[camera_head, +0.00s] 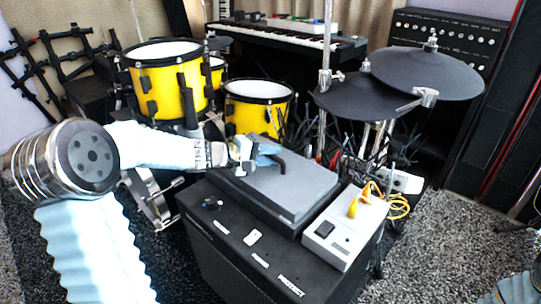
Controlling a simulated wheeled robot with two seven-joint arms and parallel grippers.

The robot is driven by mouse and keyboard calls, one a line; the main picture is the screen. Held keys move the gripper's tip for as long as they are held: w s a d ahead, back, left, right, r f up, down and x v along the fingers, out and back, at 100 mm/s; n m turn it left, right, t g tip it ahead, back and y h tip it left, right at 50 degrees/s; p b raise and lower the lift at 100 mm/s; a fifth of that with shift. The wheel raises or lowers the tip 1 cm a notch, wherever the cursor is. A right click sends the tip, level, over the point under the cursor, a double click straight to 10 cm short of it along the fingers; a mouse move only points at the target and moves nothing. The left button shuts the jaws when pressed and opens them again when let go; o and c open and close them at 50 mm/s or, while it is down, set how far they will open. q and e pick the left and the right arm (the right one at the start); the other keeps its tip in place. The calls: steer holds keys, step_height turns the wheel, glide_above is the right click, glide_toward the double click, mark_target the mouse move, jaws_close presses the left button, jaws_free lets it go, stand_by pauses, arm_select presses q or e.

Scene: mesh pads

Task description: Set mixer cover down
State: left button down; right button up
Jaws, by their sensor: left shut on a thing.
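The mixer cover (283,192), a flat dark grey slab with a black curved handle near its far edge, is over the top of a large black case (232,250). It looks level, and I cannot tell whether it fully rests on what is beneath it. My left gripper (262,152) reaches in from the left and is shut on the cover at its handle. The fingers hide part of the handle. My right gripper is out of view.
A pale box (335,238) with a yellow handle (359,201) stands close to the cover's right side. Yellow drums (170,82) stand behind on the left, dark cymbal pads (428,75) behind on the right, a keyboard (280,38) at the back. The carpet (450,235) at right is mostly clear.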

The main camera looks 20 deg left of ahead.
arm_select(q)
steer(key=shift+f, duration=0.2)
steer(key=c, duration=1)
jaws_free()
steer(key=shift+r+p, duration=0.25)
steer(key=shift+p, duration=0.1)
steer(key=v, duration=1.2)
steer(key=shift+r+p, duration=0.1)
steer(key=shift+p, duration=0.2)
